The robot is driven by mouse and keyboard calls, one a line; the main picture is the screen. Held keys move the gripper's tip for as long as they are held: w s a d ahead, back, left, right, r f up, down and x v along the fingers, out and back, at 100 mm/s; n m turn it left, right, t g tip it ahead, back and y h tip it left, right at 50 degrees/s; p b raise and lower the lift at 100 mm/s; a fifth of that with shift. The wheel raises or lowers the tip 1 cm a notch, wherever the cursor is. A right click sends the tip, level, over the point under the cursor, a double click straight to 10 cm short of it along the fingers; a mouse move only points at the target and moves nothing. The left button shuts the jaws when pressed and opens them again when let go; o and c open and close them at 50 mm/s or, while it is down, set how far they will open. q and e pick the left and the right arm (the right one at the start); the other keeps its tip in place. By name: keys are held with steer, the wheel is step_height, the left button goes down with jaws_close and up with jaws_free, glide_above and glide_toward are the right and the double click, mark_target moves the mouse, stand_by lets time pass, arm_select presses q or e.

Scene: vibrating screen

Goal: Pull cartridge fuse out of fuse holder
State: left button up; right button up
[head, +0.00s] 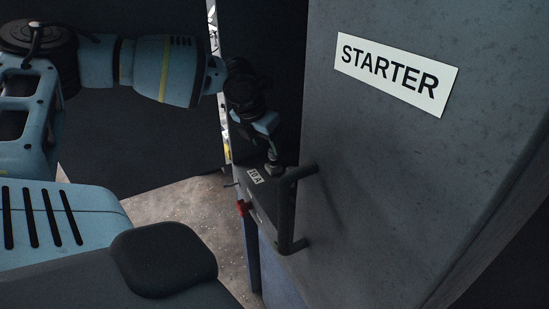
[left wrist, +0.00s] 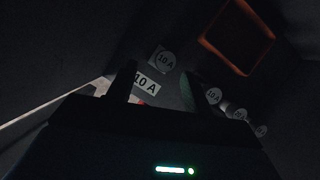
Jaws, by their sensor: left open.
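My left gripper (head: 272,158) reaches down beside the grey cabinet, just above a dark ledge with a small white label (head: 255,177). In the left wrist view, the two dark fingers of my left gripper (left wrist: 156,88) stand apart. A white "10 A" label (left wrist: 147,85) shows between them, with a small pale and reddish patch below it. Another "10 A" label (left wrist: 161,58) lies just beyond. I cannot clearly make out the cartridge fuse or the fuse holder in the dark. My right gripper is not in view.
A grey cabinet panel with a white STARTER sign (head: 397,73) fills the right. A dark bar handle (head: 286,212) sticks out close to my left gripper. A red part (head: 242,208) sits below the ledge.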

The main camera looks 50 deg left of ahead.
mark_target(273, 158)
arm_select(q)
steer(key=shift+w+d+x, duration=0.1)
steer(key=shift+w+x, duration=0.05)
steer(key=shift+x, duration=1.1)
steer(key=shift+w+d+x, duration=0.15)
steer(key=shift+x, duration=1.15)
steer(key=shift+r, duration=0.15)
steer(key=c, duration=1.1)
steer(key=shift+o, duration=0.2)
